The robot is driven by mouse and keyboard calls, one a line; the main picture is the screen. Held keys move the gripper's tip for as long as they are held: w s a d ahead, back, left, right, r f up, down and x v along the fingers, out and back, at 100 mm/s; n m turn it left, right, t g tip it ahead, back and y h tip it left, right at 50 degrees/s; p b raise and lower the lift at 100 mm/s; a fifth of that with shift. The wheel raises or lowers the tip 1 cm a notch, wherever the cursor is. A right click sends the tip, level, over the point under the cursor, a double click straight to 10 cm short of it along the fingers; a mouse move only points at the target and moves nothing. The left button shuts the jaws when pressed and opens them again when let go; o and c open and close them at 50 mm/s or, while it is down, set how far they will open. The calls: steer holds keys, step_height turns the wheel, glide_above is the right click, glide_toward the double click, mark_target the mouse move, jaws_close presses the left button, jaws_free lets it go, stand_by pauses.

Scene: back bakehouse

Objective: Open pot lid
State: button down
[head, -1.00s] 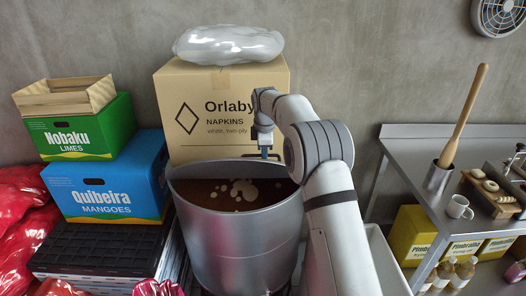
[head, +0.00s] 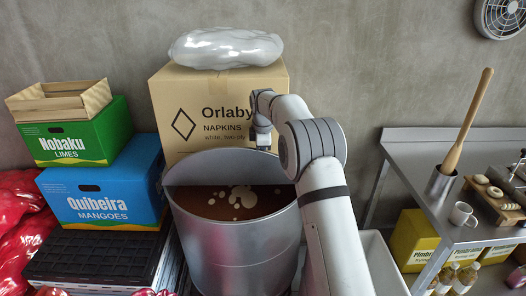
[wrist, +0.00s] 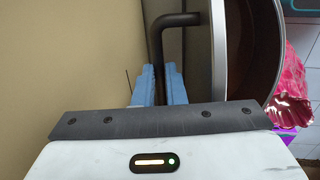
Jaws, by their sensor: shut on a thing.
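The big steel pot (head: 235,245) holds brown liquid with pale blobs. Its grey lid (head: 215,167) stands raised at the rear of the opening, with the liquid uncovered in front of it. In the wrist view the lid (wrist: 196,60) is a grey plate seen almost edge-on, with a dark bent bar handle (wrist: 178,20). My gripper (wrist: 160,72) has its blue fingers shut on this handle. In the head view my gripper is behind the raised lid at its right, and the fingertips are hidden.
A napkin carton (head: 180,90) stands close behind the pot, with a clear plastic bag (head: 225,50) on top. Fruit boxes, the blue one (head: 60,195) lowest, stand at left. A steel table (head: 415,150) with a mug (head: 462,214) is at right.

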steer(key=shift+s+f, duration=0.15)
steer(key=shift+f, duration=0.35)
steer(key=c, duration=1.7)
jaws_free()
steer(key=shift+c, duration=0.2)
steer(key=shift+o, duration=1.2)
steer(key=shift+r, duration=0.1)
steer(key=shift+r, duration=0.1)
steer(key=shift+w+r, duration=0.2)
steer(key=shift+r, duration=0.15)
steer(key=b+v, duration=0.1)
steer(key=v, duration=0.6)
steer(key=shift+s+r+b, duration=0.1)
steer(key=shift+b, duration=0.2)
